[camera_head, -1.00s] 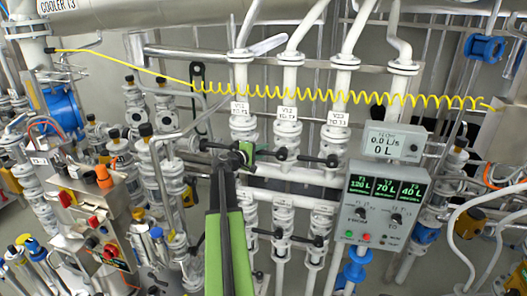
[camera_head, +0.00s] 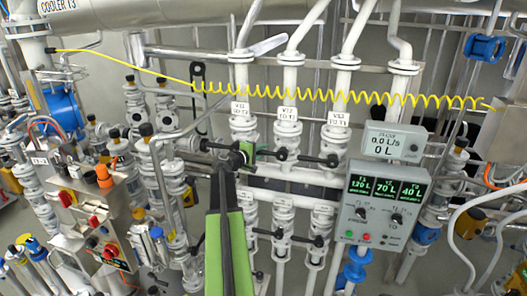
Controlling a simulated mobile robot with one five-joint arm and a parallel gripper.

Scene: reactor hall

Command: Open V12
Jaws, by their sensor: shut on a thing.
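The V12 valve (camera_head: 283,154) stands in the middle of three white vertical pipes, under its label (camera_head: 287,114). Its black lever (camera_head: 266,153) points left, across the pipe. My gripper (camera_head: 247,152), with green fingers, is at the left end of this lever and appears shut on it. The gripper and arm hide part of the V11 valve (camera_head: 240,128) behind them. The lever of V11 (camera_head: 217,146) also points left, just beside the gripper.
The V13 valve (camera_head: 333,160), with its lever to the left, is on the right. A flow meter (camera_head: 394,142) reads 0.0 L/s and 0 L, above a grey level panel (camera_head: 377,205). A coiled yellow hose (camera_head: 330,96) crosses above. More levers (camera_head: 278,234) sit below.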

